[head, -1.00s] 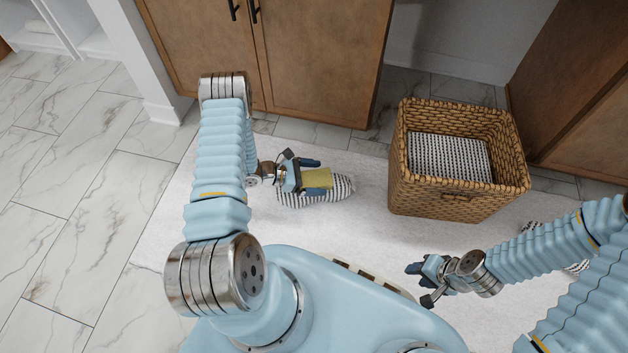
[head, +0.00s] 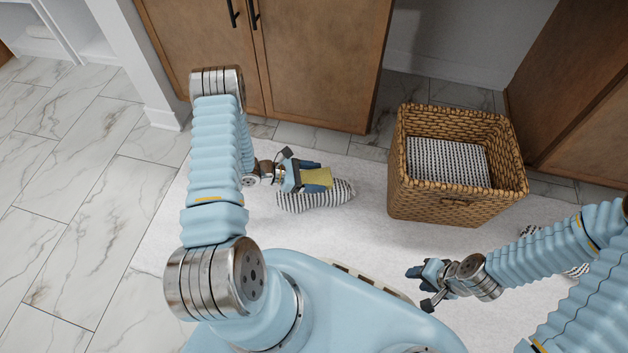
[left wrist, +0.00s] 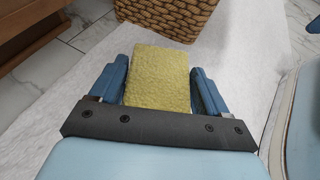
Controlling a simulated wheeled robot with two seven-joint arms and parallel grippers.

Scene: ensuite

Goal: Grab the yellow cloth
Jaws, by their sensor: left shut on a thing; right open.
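The yellow cloth (head: 316,179) is a small folded block. It also shows in the left wrist view (left wrist: 158,80), between the two blue fingers. My left gripper (head: 308,178) is shut on the cloth, and the cloth's far end sticks out past the fingertips. In the head view the cloth appears over a striped black-and-white cloth (head: 318,202) on the rug; I cannot tell whether they touch. My right gripper (head: 419,285) is open and empty over the rug at the lower right.
A wicker basket (head: 455,205) with a striped cloth (head: 447,161) inside stands on the rug to the right. Another striped cloth (head: 578,270) lies partly hidden behind my right arm. Brown cabinets (head: 320,60) stand at the back. The white rug (head: 360,215) is clear before the basket.

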